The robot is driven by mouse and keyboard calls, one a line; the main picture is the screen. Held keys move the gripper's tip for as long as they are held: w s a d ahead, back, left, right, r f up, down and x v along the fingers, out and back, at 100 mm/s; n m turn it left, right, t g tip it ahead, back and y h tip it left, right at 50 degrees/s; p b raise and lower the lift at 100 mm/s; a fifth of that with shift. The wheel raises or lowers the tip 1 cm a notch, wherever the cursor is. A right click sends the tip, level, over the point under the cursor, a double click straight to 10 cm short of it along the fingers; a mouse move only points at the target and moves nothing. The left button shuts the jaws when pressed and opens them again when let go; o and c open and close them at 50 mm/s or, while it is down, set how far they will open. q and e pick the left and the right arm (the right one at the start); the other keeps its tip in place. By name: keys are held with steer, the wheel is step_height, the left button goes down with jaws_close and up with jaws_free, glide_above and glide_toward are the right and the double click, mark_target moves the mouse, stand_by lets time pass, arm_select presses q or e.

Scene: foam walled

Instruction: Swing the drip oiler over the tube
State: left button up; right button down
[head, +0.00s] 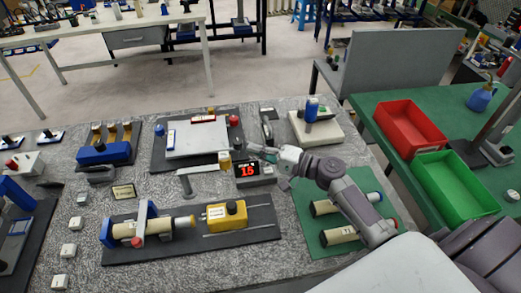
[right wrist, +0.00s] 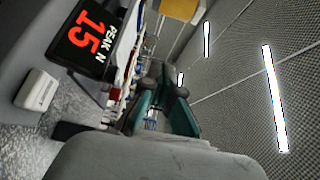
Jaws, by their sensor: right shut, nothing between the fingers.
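The drip oiler (head: 202,169) is a grey arm on a short post, with an amber cup at its right end, near the middle of the bench. Its arm points right, behind the tube (head: 127,229), and the cup is not above the tube. The cream tube lies in a blue and grey clamp on a dark base plate. My right gripper (head: 256,150) is shut and empty, just right of the amber cup and apparently apart from it. In the right wrist view the gripper (right wrist: 164,88) shows teal fingers, with a yellow block, probably the cup, at the top edge. My left gripper is out of view.
A force display (head: 252,172) with red digits stands just below my right gripper. A yellow block (head: 227,214) sits right of the tube on the same plate. Two spare cream tubes lie on a green mat (head: 313,243). A white plate fixture (head: 195,141) stands behind the oiler.

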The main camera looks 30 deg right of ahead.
steer(key=a+p, duration=0.1)
steer(key=w+a+p, duration=0.1)
steer(key=a, duration=0.1)
steer(key=w+a+p, duration=0.1)
steer(key=a, duration=0.1)
steer(key=shift+w+a+r+p, duration=0.1)
steer(key=shift+w+a+p, duration=0.1)
steer(key=shift+p, duration=0.2)
steer(key=shift+s+a, duration=0.25)
steer(key=shift+s, duration=0.45)
steer(key=shift+w, duration=0.1)
steer(key=shift+a, duration=0.1)
